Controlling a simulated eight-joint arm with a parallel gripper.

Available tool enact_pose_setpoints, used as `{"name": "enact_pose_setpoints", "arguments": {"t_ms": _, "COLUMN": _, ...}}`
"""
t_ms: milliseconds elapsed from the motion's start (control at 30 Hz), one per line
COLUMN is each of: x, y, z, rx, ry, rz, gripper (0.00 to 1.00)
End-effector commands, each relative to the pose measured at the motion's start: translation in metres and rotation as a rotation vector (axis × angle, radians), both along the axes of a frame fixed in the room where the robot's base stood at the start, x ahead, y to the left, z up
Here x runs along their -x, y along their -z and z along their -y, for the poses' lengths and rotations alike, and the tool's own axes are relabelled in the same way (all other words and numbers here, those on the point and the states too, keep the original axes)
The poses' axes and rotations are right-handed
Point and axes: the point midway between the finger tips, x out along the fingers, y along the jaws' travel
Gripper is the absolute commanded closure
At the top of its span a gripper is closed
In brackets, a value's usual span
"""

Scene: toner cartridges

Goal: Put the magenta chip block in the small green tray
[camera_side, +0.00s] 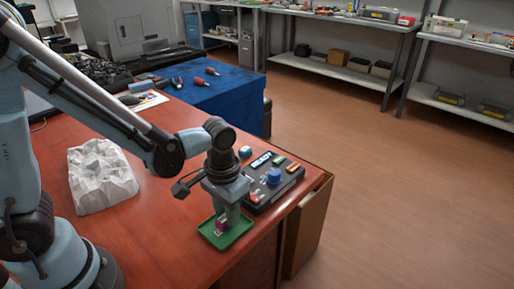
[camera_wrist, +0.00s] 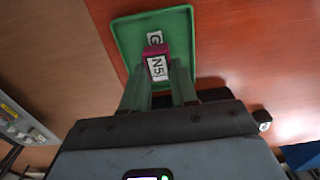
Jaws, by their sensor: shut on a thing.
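The magenta block (camera_wrist: 155,51) has a white label reading "N5" and sits between the fingertips of my gripper (camera_wrist: 158,76). My gripper is shut on it. In the side view my gripper (camera_side: 221,226) points straight down over the small green tray (camera_side: 240,232), with the block (camera_side: 220,228) low between its fingers. The tray (camera_wrist: 123,38) is shallow, with a white "G" label on its floor, partly covered by the block. I cannot tell whether the block touches the tray floor.
A black panel (camera_side: 259,199) with a "READY" display, a blue knob and coloured buttons stands just behind the tray. The red table's edge is close on the right. A white crumpled-looking block (camera_side: 101,176) lies at the left. The table between is clear.

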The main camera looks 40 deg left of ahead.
Motion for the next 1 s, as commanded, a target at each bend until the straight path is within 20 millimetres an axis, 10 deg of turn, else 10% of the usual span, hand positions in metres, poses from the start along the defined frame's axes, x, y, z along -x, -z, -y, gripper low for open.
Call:
{"name": "enact_pose_setpoints", "arguments": {"t_ms": 900, "x": 0.0000, "y": 0.0024, "z": 0.0000, "rx": 0.000, "ry": 0.000, "rz": 0.000, "gripper": 1.00}}
{"name": "enact_pose_setpoints", "arguments": {"t_ms": 933, "x": 0.0000, "y": 0.0024, "z": 0.0000, "rx": 0.000, "ry": 0.000, "rz": 0.000, "gripper": 0.69}}
{"name": "enact_pose_setpoints", "arguments": {"t_ms": 1000, "x": 0.0000, "y": 0.0024, "z": 0.0000, "rx": 0.000, "ry": 0.000, "rz": 0.000, "gripper": 0.58}}
